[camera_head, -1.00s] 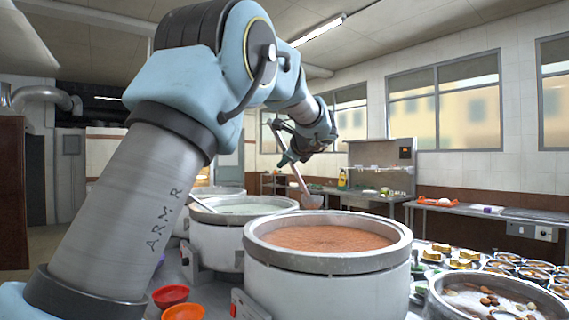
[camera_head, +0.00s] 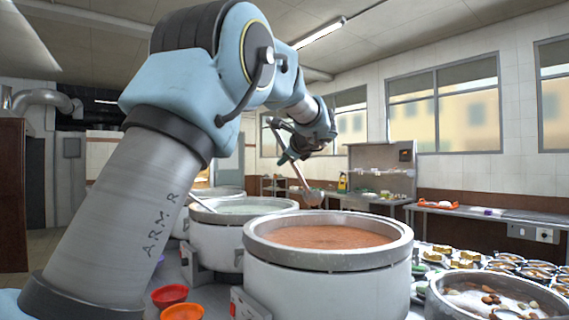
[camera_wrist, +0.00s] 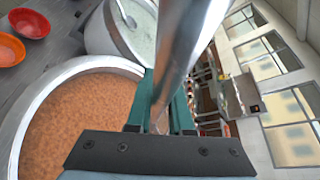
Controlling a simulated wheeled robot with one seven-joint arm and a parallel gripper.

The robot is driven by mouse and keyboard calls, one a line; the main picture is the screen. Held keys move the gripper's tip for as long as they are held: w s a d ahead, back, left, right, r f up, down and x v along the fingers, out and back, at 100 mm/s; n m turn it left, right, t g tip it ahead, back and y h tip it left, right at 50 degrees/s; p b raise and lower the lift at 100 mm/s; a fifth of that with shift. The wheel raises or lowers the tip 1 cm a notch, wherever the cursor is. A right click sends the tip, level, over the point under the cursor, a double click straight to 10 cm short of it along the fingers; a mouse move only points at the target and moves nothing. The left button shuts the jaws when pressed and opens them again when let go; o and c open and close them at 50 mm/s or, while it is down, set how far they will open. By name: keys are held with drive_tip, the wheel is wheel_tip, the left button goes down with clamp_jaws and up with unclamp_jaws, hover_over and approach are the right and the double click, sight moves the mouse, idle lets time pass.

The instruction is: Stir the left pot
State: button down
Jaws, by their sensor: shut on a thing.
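My gripper (camera_head: 286,158) is shut on a long ladle, whose metal handle (camera_wrist: 192,45) crosses the wrist view between the teal fingers (camera_wrist: 160,105). The ladle's bowl (camera_head: 313,197) hangs in the air behind the near pot's far rim, right of the pale pot. The pot of pale greenish-white congee (camera_head: 215,240) stands to the left, behind the near pot; it also shows at the top of the wrist view (camera_wrist: 98,35). Another utensil (camera_head: 202,203) leans in it. The near pot (camera_head: 325,290) holds reddish-brown congee (camera_head: 320,237).
A further pot (camera_head: 217,191) stands behind the pale one. Red (camera_head: 169,295) and orange (camera_head: 183,312) bowls sit at the front left. A wide pan (camera_head: 495,303) and several small dishes (camera_head: 517,263) fill the right side. A side counter (camera_head: 480,212) runs along the wall.

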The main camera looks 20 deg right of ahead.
drive_tip(key=shift+n+t+b, duration=0.4)
drive_tip(key=shift+t+b, duration=0.1)
drive_tip(key=shift+b, duration=1.9)
drive_tip(key=shift+r+b, duration=0.1)
drive_tip(key=shift+b, duration=0.25)
